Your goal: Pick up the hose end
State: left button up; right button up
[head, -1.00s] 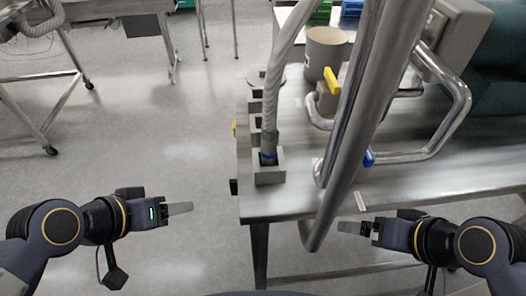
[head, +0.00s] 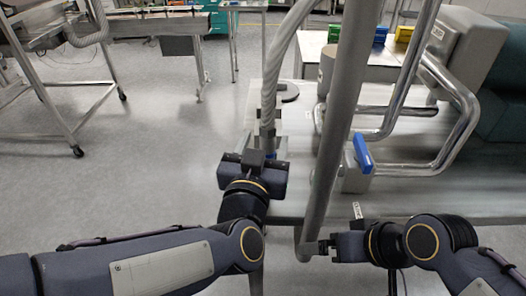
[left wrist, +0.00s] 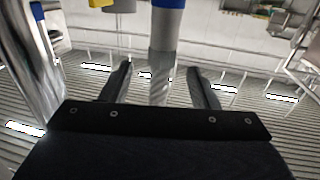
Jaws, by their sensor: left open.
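The grey ribbed hose (head: 270,95) hangs down from the top in the head view. Its lower end is hidden behind my left gripper (head: 266,150), whose fingers I cannot make out there. In the left wrist view, the hose end (left wrist: 164,48) is a grey tube with a blue band above. The open fingers of my left gripper (left wrist: 160,78) stand on either side of it, with gaps on both sides. My right gripper (head: 322,246) is beside the lower end of a thick metal pipe; I cannot tell how its jaws stand.
The thick metal pipe (head: 333,150) rises just right of the hose. A blue-handled valve (head: 362,155) and bent steel pipes (head: 465,120) stand on the metal table (head: 440,195). Clear floor (head: 150,180) lies to the left.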

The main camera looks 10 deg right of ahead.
aim_at(266, 135)
pick_arm(q)
jog(key=x, duration=0.4)
jog(key=f+p+x, duration=0.1)
jog(key=x, duration=0.1)
jog(key=shift+a, duration=0.15)
jog(key=shift+r, duration=0.15)
grip_shut()
